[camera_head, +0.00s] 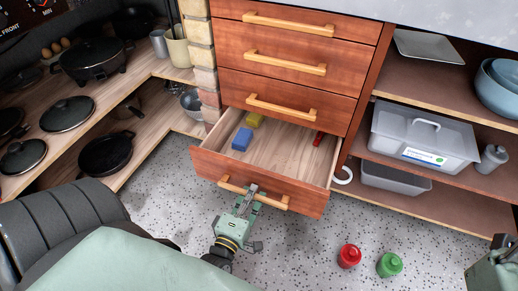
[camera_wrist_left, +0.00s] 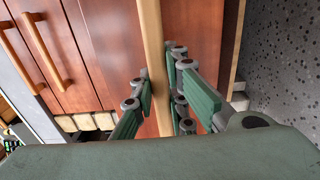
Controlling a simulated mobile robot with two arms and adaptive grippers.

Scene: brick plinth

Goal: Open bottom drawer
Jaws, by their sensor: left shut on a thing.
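The bottom drawer (camera_head: 304,196) of the reddish wooden cabinet stands pulled well out, and its inside shows. A blue block (camera_head: 242,138), a yellow block (camera_head: 254,119) and a red item (camera_head: 319,138) lie in it. Its light wooden handle (camera_head: 274,202) runs across the front. My left gripper (camera_head: 251,191) is shut on this handle near its middle. In the left wrist view the handle (camera_wrist_left: 152,50) passes between the green finger pads of the left gripper (camera_wrist_left: 157,92).
Three closed drawers with handles (camera_head: 281,106) are above. Shelves with pans (camera_head: 106,153) are at the left. Shelves with a grey lidded box (camera_head: 421,142) are at the right. A red bottle (camera_head: 349,256) and a green bottle (camera_head: 389,264) stand on the speckled floor (camera_head: 300,240).

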